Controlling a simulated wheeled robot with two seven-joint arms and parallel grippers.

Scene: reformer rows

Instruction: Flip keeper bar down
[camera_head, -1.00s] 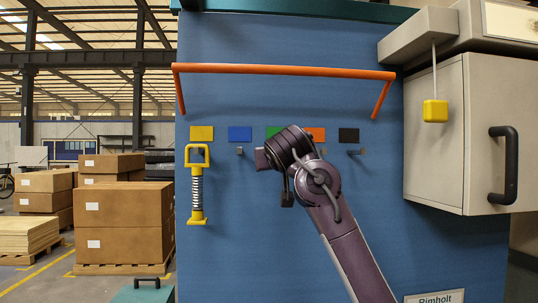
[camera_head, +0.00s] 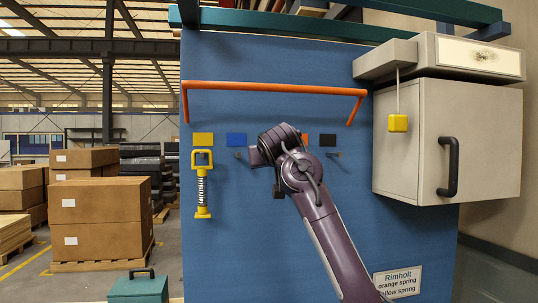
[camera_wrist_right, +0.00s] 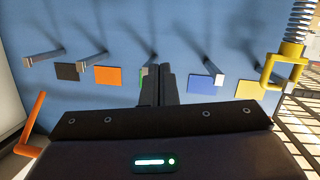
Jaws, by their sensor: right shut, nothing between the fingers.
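The orange keeper bar (camera_head: 275,87) runs across the upper part of the blue panel in the head view. It stands raised above the row of pegs, with its side arms slanting down to the panel. One end of the bar (camera_wrist_right: 33,125) shows at the lower left of the right wrist view. My right gripper (camera_wrist_right: 157,85) is shut and empty, its fingers pointing at the panel among the pegs, in front of the green patch. In the head view it is below the bar and apart from it, its fingertips hidden by my wrist. My left gripper is not in view.
A yellow-ended spring (camera_head: 202,185) hangs under the yellow patch (camera_head: 203,139). Several bare pegs stick out by the coloured patches. A beige cabinet (camera_head: 410,140) with a black handle and a hanging yellow block (camera_head: 397,123) stand at right. Cartons (camera_head: 100,200) are at left.

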